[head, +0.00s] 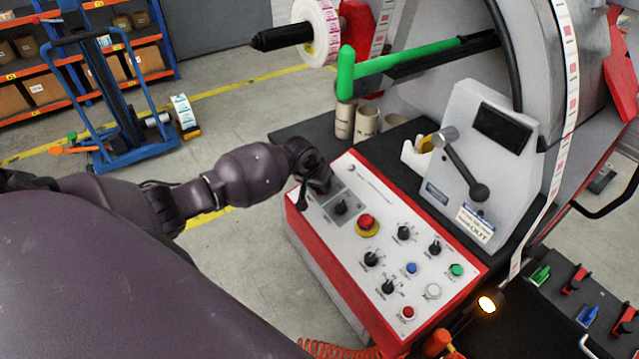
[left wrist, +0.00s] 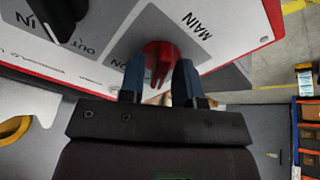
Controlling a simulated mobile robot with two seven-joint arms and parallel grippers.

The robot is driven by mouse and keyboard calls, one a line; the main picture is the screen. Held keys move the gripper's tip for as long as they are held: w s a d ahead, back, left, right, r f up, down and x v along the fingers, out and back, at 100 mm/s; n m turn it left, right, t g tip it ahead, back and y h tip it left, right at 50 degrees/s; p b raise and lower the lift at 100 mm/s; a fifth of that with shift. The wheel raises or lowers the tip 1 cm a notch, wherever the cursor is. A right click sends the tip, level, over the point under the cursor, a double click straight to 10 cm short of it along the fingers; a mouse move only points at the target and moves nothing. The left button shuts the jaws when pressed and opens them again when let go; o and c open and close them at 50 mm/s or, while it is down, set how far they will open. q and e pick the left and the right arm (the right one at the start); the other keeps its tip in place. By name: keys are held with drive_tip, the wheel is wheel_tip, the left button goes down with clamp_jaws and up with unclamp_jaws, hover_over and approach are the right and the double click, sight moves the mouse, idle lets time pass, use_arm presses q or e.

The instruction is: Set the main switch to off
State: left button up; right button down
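The main switch (left wrist: 160,57) is a red rotary knob on a grey plate marked MAIN in the left wrist view, with ON printed beside it. My left gripper (left wrist: 159,82) has its two dark blue fingers apart, one on each side of the red knob. I cannot tell whether either finger touches it. In the head view my left gripper (head: 318,180) is at the far left corner of the control panel (head: 375,195) and hides the main switch. My right gripper is not in view.
A black knob (head: 341,207) and a red emergency button (head: 367,223) sit near my left gripper on the panel. More knobs and buttons lie to the right. A grey housing with a lever (head: 462,165) stands behind. Cardboard cores (head: 366,122) stand at the back.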

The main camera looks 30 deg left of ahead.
use_arm(q)
drive_tip(key=shift+o, duration=0.5)
drive_tip(key=shift+s+r, duration=0.15)
drive_tip(key=shift+r, duration=0.35)
drive_tip(key=v, duration=0.9)
drive_tip(key=shift+r, duration=0.35)
